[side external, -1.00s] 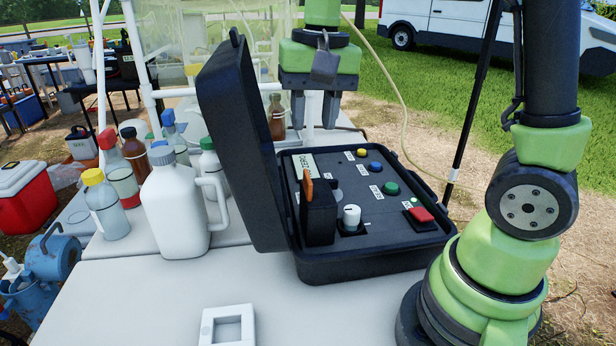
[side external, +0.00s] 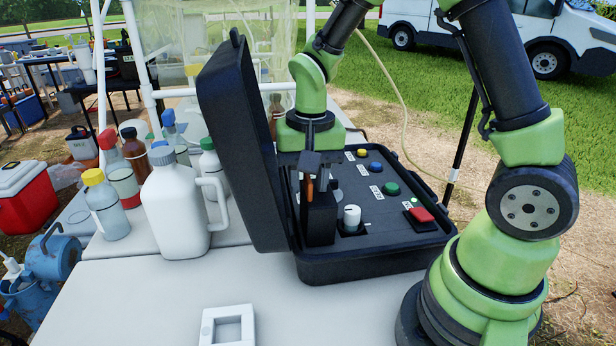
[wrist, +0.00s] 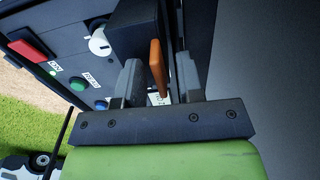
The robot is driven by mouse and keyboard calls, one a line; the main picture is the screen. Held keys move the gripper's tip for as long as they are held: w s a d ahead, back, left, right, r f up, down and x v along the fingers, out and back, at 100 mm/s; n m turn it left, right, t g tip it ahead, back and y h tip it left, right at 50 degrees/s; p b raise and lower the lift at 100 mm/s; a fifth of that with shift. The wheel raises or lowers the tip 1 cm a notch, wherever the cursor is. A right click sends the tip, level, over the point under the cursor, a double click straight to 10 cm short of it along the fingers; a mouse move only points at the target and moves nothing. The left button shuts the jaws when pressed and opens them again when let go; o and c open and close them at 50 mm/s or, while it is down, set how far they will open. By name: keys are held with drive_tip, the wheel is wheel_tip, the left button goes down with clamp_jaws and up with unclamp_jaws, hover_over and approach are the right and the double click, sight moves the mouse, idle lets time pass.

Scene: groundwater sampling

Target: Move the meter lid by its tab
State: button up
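The meter lid (side external: 319,222) is a small black panel standing upright on the control panel inside the open black case; it also shows in the wrist view (wrist: 140,32). Its orange tab (wrist: 157,68) sits at its upper edge, and a sliver of the tab (side external: 309,189) shows in the side view. My gripper (side external: 313,168) is down at the tab. In the wrist view my gripper (wrist: 158,72) is open, with one finger on each side of the tab.
The tall case lid (side external: 236,150) stands close on the left of my gripper. A white knob (side external: 352,215), a red switch (side external: 421,214) and a green button (side external: 391,188) are on the panel. The near table is mostly clear.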

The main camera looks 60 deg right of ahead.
drive_tip(key=shift+c, duration=0.2)
clamp_jaws()
